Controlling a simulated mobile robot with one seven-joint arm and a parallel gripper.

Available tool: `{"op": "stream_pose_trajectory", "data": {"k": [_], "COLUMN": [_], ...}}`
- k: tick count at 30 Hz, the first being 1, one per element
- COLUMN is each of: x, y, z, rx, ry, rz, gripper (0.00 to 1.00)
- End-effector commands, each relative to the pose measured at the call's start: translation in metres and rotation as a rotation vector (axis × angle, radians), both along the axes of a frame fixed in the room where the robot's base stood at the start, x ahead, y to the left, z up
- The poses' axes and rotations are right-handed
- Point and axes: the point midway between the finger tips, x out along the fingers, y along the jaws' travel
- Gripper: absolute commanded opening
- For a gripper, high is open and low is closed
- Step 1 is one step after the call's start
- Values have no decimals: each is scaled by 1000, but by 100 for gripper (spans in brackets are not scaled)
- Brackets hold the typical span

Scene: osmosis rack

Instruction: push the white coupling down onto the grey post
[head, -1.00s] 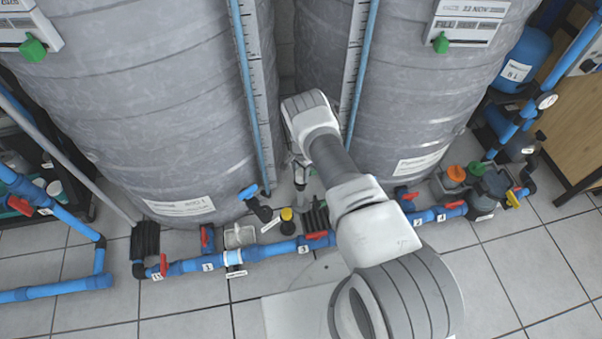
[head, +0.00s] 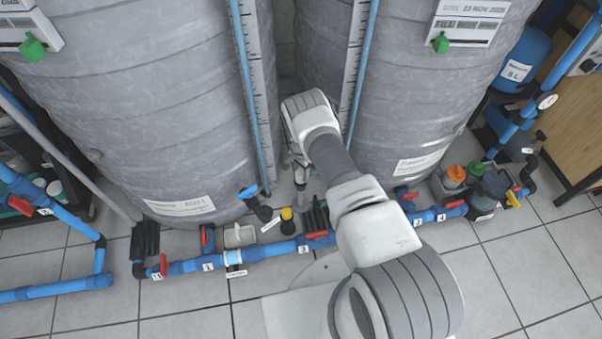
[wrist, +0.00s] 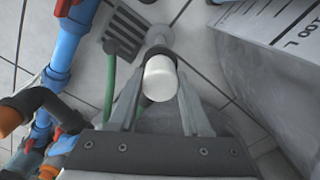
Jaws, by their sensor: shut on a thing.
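The white coupling (wrist: 160,80) sits between the two fingers of my gripper (wrist: 160,68) in the wrist view. The gripper is shut on it. A dark ring shows just behind the coupling's end. The grey post (wrist: 157,35) shows beyond the coupling, in line with it, rising from the tiled floor. I cannot tell whether the coupling touches the post or how far it is seated. In the head view my gripper (head: 298,161) points down in the gap between the two tanks, and the coupling is too small to make out there.
Two large grey tanks (head: 160,100) (head: 410,80) flank the arm closely. A blue pipe (head: 270,250) with red-handled valves runs along the floor in front. A floor grate (wrist: 125,30) and a green hose (wrist: 108,90) lie near the post in the wrist view.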

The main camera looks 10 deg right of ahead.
Motion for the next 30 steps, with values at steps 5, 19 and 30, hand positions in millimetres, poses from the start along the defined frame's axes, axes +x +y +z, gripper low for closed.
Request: {"op": "stream_pose_trajectory", "data": {"k": [5, 19, 30], "x": [0, 0, 1], "y": [0, 0, 0], "z": [0, -2, -8], "rx": [0, 0, 0], "ry": [0, 0, -1], "rz": [0, 0, 0], "gripper": [0, 0, 54]}}
